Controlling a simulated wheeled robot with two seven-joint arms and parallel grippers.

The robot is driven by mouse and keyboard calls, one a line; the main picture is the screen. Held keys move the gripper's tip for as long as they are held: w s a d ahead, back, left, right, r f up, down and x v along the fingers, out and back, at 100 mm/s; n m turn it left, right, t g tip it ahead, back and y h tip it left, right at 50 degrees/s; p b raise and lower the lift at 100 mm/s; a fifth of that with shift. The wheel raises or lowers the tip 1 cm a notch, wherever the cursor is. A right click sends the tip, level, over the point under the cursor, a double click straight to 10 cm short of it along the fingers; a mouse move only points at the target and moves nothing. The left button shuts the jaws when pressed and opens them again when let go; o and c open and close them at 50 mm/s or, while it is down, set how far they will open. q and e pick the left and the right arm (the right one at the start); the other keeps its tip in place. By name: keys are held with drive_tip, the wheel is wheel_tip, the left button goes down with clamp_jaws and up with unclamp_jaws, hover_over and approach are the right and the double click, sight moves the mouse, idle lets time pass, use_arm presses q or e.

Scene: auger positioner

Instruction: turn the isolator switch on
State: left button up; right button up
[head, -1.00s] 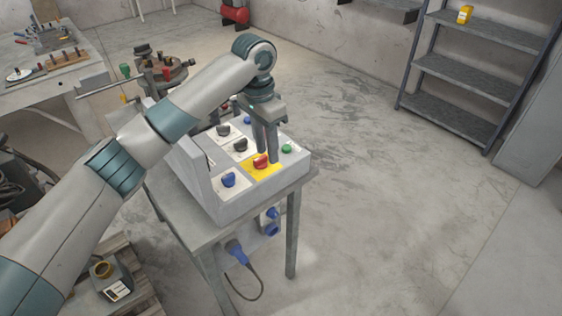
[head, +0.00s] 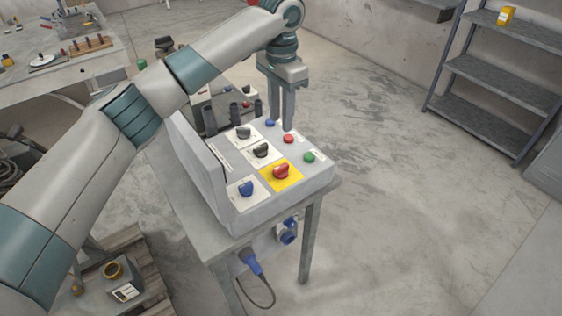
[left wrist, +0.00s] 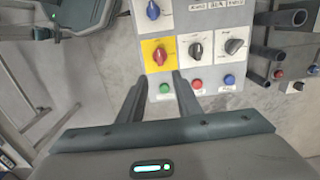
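The isolator switch, a red knob on a yellow plate (head: 281,171), sits on the sloped grey control panel (head: 240,207). The knob also shows in the left wrist view (left wrist: 158,55), its handle running roughly up and down the picture. My left gripper (head: 281,126) is over the far side of the panel, near the red and blue push buttons, apart from the red knob. In the left wrist view its two fingers (left wrist: 160,77) stand apart with nothing between them, so it is open. My right gripper is not in view.
A blue knob (head: 247,188) and two dark knobs (head: 262,150) sit beside the switch. Green (head: 309,157), red (head: 288,139) and blue buttons line the panel's right side. A blue plug (head: 251,262) hangs below. The floor to the right is clear.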

sight(281, 166)
use_arm(q)
wheel_tip(281, 166, down, 16)
drive_tip(key=p, duration=0.4)
drive_tip(key=shift+f, duration=0.2)
clamp_jaws()
